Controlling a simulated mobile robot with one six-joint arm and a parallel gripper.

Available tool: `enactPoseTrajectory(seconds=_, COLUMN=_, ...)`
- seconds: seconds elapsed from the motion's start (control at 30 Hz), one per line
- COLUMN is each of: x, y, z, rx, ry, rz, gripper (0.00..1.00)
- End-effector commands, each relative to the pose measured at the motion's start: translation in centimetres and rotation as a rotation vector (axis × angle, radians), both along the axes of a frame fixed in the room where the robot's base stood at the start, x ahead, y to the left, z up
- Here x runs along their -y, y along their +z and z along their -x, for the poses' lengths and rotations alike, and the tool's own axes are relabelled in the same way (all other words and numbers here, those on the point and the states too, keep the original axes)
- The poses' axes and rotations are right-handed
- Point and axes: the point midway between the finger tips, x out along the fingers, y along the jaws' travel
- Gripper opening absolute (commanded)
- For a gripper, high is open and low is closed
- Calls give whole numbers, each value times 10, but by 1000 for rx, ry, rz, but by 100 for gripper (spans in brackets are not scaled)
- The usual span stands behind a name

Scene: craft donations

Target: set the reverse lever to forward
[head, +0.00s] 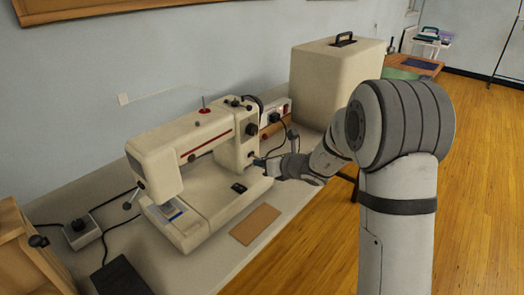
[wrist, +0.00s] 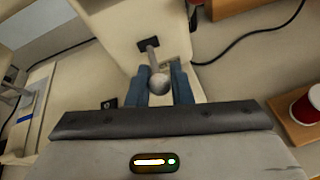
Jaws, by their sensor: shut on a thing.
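The cream sewing machine (head: 200,150) stands on the table with its needle end at the left. Its reverse lever (wrist: 153,58) is a short grey stem with a round knob, coming out of a black slot on the machine's pillar. My gripper (wrist: 165,84) has its blue fingers on both sides of the knob and is shut on the lever. In the head view, my gripper (head: 268,164) is at the right side of the machine's front. The lever is small there, and its exact setting is hard to tell.
A brown mat (head: 255,224) lies in front of the machine.

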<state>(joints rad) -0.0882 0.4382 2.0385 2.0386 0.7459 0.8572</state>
Motion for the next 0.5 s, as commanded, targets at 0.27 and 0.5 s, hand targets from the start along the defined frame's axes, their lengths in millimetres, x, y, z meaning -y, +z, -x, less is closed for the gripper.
enactPoseTrajectory(seconds=0.27, x=1, y=20, z=-1, rx=-102, ry=-3, rz=131, gripper=0)
enactPoseTrajectory(seconds=0.5, x=0, y=27, z=-2, rx=-177, ry=-3, rz=229, gripper=0)
